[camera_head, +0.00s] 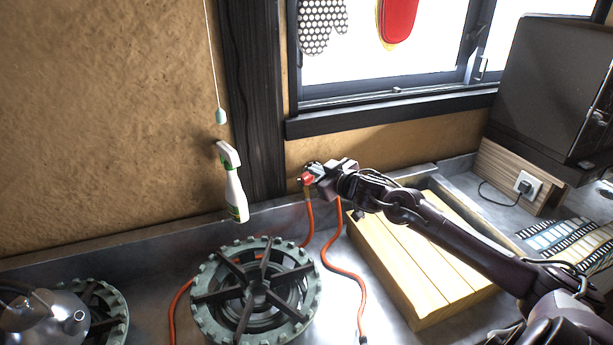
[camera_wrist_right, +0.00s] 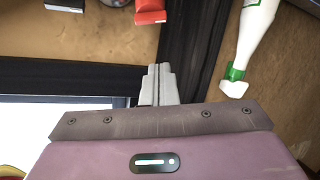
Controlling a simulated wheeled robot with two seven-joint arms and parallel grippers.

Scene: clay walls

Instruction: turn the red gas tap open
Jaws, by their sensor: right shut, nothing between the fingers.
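The red gas tap (camera_head: 307,179) is on the clay wall below the window's left corner, above an orange hose. My right gripper (camera_head: 318,170) is beside it in the head view and covers part of it. In the right wrist view a red piece with a dark end, apparently the tap's handle (camera_wrist_right: 150,11), shows at the top edge. There my right gripper's fingers (camera_wrist_right: 158,70) are shut and empty, with a gap in the picture between their tips and the red piece. I cannot tell how far the handle is turned. My left gripper is not in view.
A spray bottle (camera_head: 235,190) stands left of the tap. A gas burner (camera_head: 255,293) and orange hoses (camera_head: 350,270) lie on the grey counter below. A wooden crate (camera_head: 425,290) is under my right arm. A kettle (camera_head: 45,320) is at the lower left.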

